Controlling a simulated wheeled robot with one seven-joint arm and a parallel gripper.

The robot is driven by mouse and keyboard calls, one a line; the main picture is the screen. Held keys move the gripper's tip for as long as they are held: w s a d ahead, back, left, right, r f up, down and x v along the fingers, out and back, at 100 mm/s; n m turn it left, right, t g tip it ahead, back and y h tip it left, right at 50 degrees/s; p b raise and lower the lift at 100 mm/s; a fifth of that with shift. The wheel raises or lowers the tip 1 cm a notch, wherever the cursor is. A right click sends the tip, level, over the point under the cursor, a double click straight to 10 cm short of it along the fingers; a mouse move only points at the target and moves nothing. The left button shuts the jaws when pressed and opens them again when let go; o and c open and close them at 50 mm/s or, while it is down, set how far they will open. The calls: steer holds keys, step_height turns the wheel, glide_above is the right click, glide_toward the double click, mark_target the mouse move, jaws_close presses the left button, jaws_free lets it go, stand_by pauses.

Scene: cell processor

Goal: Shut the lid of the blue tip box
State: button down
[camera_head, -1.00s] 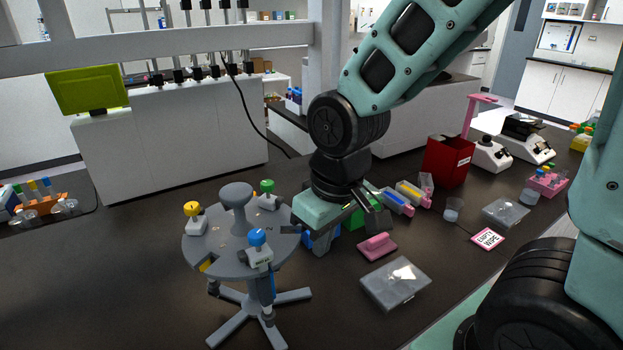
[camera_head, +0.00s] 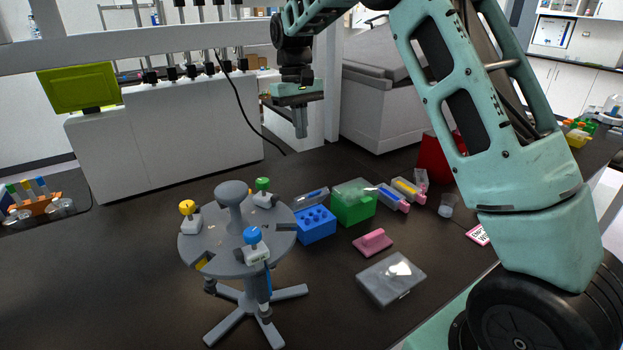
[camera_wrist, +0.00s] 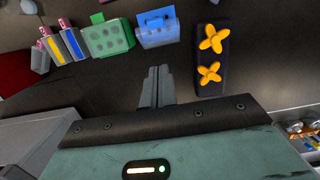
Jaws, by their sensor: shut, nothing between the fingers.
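The blue tip box (camera_head: 316,231) stands on the dark bench just right of the pipette stand. Its clear grey lid (camera_head: 311,197) is open, tilted up at the back edge and apart from the perforated top. The blue box also shows at the top of the wrist view (camera_wrist: 157,36). My gripper (camera_head: 301,135) is shut and empty, pointing down. It hangs well above and behind the blue box, touching nothing. The closed fingers also show in the wrist view (camera_wrist: 158,72).
A green tip box (camera_head: 354,208) stands close to the right. The round pipette stand (camera_head: 205,240) is at the left. A pink block (camera_head: 373,242) and a clear-lidded case (camera_head: 391,279) lie in front. Two orange lobed shapes (camera_wrist: 213,39) show on a dark block in the wrist view.

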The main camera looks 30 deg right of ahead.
steer(key=p, duration=0.4)
glide_above(310, 199)
steer(key=w+d, duration=0.1)
steer(key=w, duration=0.1)
steer(key=f, duration=1)
steer(key=shift+w+d+f, duration=0.15)
steer(key=shift+w+f, duration=0.05)
steer(key=shift+f, duration=0.2)
steer(key=shift+s+f, duration=0.55)
steer(key=shift+f, duration=0.1)
steer(key=shift+s+d+f, duration=0.1)
